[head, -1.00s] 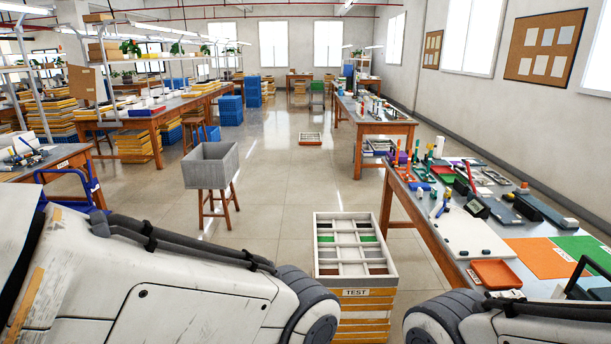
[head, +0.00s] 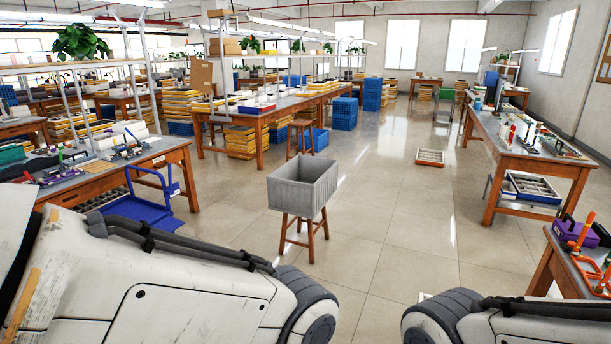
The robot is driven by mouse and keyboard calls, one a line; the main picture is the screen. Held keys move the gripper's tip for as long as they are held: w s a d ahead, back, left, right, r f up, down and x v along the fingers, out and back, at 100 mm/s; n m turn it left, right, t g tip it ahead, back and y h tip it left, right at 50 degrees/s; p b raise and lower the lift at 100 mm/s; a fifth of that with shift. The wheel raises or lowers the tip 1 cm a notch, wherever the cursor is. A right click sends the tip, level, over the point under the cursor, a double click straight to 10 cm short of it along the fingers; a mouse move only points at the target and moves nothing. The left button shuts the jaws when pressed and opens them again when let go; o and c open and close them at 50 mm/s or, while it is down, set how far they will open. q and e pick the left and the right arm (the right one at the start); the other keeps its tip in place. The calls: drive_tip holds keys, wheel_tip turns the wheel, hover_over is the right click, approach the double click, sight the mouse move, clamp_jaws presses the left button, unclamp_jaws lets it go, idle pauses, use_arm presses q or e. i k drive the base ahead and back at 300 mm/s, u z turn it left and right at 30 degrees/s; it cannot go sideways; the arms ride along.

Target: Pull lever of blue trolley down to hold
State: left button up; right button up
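The blue trolley (head: 145,212) stands on the floor at the left in the head view, beside the left workbench. It has a flat blue deck and a blue tubular handle (head: 153,177) rising from it. I cannot make out its lever. Part of its near side is hidden behind my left arm. My left and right arms show only as large white links at the bottom of the view. Both grippers are outside the picture.
A grey bin (head: 303,184) rests on a wooden stool (head: 304,232) right of the trolley. A workbench (head: 115,170) stands behind and left of the trolley. A shallow tray (head: 430,157) lies on the floor farther back. The middle floor (head: 400,220) is mostly clear.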

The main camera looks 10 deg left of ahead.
sight(169, 190)
drive_tip(key=u, duration=0.85)
drive_tip(key=i, duration=2.35)
drive_tip(key=u, duration=0.55)
drive_tip(key=i, duration=2.45)
